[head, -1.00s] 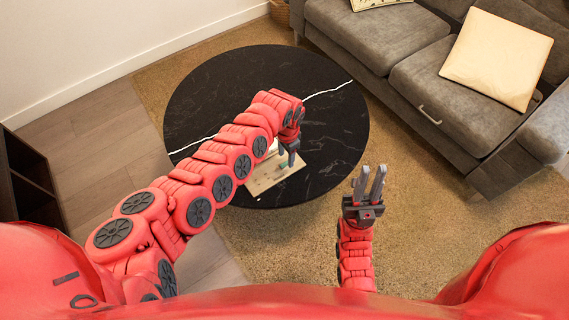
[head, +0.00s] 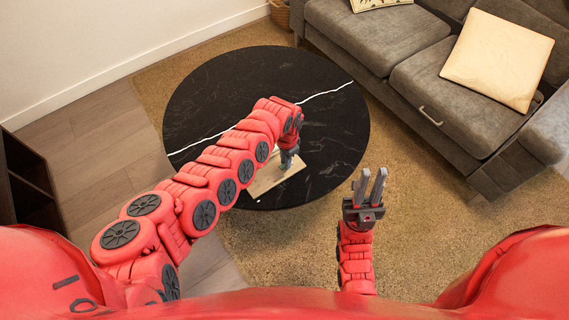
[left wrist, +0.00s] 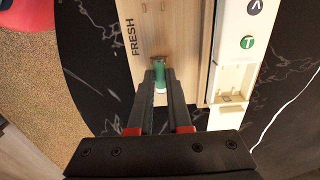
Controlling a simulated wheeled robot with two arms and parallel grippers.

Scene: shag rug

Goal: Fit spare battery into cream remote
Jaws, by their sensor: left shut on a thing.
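My left gripper (head: 287,163) is over the wooden board on the round table. In the left wrist view, its fingers (left wrist: 160,88) are shut on the green battery (left wrist: 159,76), whose lower part is partly hidden between them. The cream remote (left wrist: 231,60) lies to the right of the battery, with its battery bay (left wrist: 232,84) open and empty-looking, metal contacts at its lower end. The battery is beside the remote, apart from it. In the head view my left arm hides most of the remote. My right gripper (head: 371,184) is open and empty, over the rug.
The wooden board (head: 268,184), marked FRESH in the left wrist view (left wrist: 120,30), lies near the front edge of the black marble table (head: 335,150). A grey sofa (head: 430,90) stands at the right. The table's right side is clear.

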